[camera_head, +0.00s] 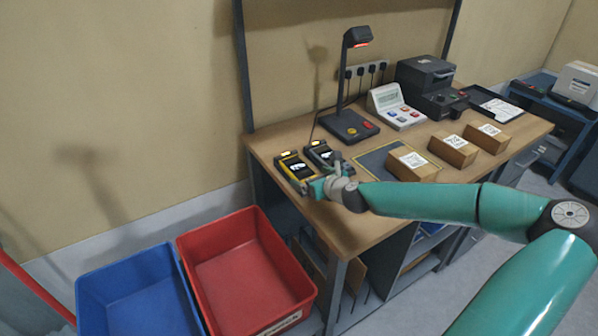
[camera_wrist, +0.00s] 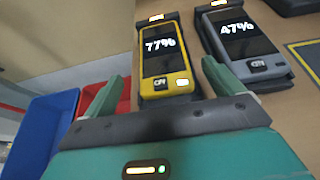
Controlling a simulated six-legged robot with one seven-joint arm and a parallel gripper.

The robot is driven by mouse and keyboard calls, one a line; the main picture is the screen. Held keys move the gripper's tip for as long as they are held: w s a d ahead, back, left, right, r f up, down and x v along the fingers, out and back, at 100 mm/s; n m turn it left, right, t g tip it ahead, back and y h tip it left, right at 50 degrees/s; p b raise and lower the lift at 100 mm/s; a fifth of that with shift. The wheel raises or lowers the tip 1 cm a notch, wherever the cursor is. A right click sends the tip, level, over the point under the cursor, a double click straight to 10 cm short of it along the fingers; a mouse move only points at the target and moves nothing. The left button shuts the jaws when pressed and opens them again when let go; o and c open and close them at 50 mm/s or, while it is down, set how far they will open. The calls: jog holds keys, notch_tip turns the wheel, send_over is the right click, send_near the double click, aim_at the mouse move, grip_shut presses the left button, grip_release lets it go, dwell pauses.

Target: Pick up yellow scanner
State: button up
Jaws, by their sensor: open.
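The yellow scanner (camera_head: 295,168) lies in a dark cradle at the left end of the wooden workbench (camera_head: 345,222). In the wrist view the yellow scanner (camera_wrist: 164,62) shows a dark screen reading 77%. A grey scanner (camera_wrist: 243,42) reading 47% sits to its right; it also shows in the head view (camera_head: 320,152). My gripper (camera_wrist: 160,90) is open, with one green finger left of the yellow scanner's near end and the other to its right, close to the grey scanner. Nothing is held. In the head view my gripper (camera_head: 318,187) is at the scanners' near side, its fingertips partly hidden.
A red bin (camera_head: 246,215) and a blue bin (camera_head: 135,290) stand left of the bench. A desk lamp-like stand (camera_head: 347,125), a keypad device (camera_head: 395,107), a black printer (camera_head: 428,85) and three cardboard boxes (camera_head: 412,165) are on the bench to the right.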

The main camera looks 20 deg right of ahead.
aim_at(303, 173)
jog(key=x, duration=0.5)
jog(key=shift+w+d+f, duration=0.1)
jog(key=shift+w+f, duration=0.1)
jog(key=shift+w, duration=0.1)
jog(key=c, duration=1.2)
jog(key=shift+r, duration=0.1)
